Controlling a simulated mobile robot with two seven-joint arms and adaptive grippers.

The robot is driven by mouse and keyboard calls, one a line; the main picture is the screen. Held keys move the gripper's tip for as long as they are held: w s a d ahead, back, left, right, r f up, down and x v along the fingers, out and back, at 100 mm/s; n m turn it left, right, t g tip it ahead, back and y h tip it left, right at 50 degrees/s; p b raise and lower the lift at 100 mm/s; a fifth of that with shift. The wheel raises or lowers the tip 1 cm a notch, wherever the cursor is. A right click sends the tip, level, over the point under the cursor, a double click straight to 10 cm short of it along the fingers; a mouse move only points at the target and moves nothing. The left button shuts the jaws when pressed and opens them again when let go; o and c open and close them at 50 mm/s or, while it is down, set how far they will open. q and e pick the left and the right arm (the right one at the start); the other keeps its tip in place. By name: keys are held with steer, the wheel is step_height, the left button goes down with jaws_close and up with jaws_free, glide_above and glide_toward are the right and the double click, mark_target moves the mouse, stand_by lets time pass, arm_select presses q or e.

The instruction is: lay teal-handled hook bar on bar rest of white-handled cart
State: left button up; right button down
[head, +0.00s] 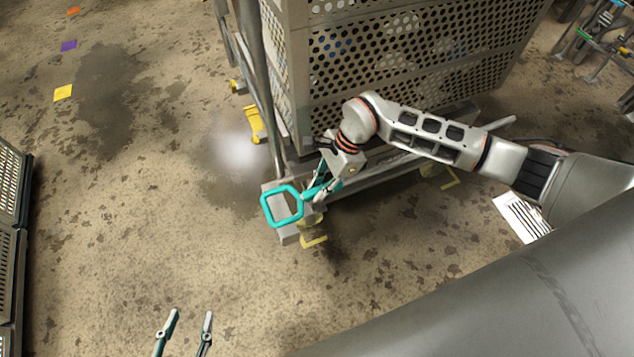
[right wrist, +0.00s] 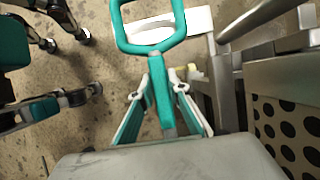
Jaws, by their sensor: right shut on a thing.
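The hook bar shows its teal square loop handle (head: 265,207) in the middle of the head view. My right gripper (head: 318,192) is shut on the teal shaft just behind the loop. In the right wrist view the shaft (right wrist: 160,88) lies between the two fingers, with the loop above. The rest of the bar is hidden. The perforated metal cart (head: 400,60) stands right behind the gripper. The loop appears over a pale block (head: 290,232) at the cart's low frame; I cannot tell whether they touch. I cannot make out the bar rest. My left gripper (head: 192,318) is open and empty above bare floor.
Yellow parts (head: 254,124) sit at the cart's base. Dark racks (head: 12,230) stand at the left edge. Other metal equipment (head: 600,45) stands at the upper right. A striped white label (head: 522,217) lies on the floor. The floor left of the cart is largely clear.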

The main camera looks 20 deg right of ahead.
steer(key=shift+f+b, duration=0.4)
steer(key=shift+f, duration=0.95)
steer(key=shift+w+f, duration=0.1)
steer(key=shift+f, duration=0.6)
arm_select(q)
steer(key=shift+w+d+r, duration=0.6)
steer(key=shift+d+r, duration=0.2)
steer(key=shift+d, duration=0.05)
arm_select(e)
steer(key=shift+f, duration=0.1)
arm_select(q)
steer(key=shift+s+f, duration=0.15)
steer(key=shift+f, duration=0.15)
arm_select(e)
steer(key=c, duration=1.9)
jaws_free()
steer(key=shift+o, duration=0.3)
steer(key=shift+f, duration=0.1)
steer(key=shift+f, duration=0.1)
arm_select(q)
steer(key=shift+b, duration=0.3)
arm_select(e)
steer(key=v, duration=1.2)
arm_select(q)
steer(key=shift+h, duration=0.3)
arm_select(e)
steer(key=shift+a, duration=0.15)
